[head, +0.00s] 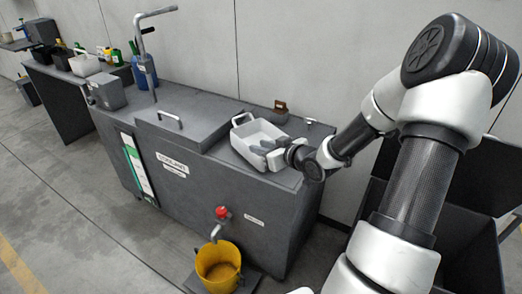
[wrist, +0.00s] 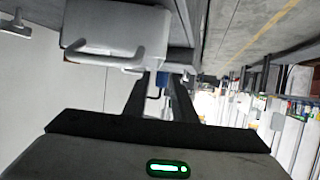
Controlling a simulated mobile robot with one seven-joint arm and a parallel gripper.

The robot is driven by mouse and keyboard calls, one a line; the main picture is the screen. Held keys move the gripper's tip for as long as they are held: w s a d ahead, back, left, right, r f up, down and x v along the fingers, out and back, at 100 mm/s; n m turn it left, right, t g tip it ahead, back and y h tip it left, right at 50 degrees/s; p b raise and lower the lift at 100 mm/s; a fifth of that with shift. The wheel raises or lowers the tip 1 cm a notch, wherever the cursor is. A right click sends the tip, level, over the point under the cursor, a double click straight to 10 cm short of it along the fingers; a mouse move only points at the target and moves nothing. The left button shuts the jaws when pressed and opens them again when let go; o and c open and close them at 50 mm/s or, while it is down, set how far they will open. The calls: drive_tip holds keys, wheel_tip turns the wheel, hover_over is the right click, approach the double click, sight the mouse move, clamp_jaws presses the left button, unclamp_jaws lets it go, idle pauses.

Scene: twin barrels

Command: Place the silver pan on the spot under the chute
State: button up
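The silver pan (head: 246,133), a pale rectangular tray with a loop handle at its far left end, sits on top of the grey cabinet. A spout (head: 217,232) with a red knob juts from the cabinet front. A yellow bucket (head: 219,275) stands below it.
The grey cabinet (head: 200,180) has a raised lid (head: 183,118) left of the pan. A small brown block (head: 280,107) lies behind the pan. A dark open bin (head: 465,235) stands at right. A bench (head: 60,75) with containers is at far left.

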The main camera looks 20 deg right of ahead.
drive_tip(key=b+x, duration=0.2)
drive_tip(key=x, duration=0.8)
drive_tip(key=shift+w+a+f+b, duration=0.15)
drive_tip(key=shift+b, duration=0.25)
clamp_jaws()
idle(0.8)
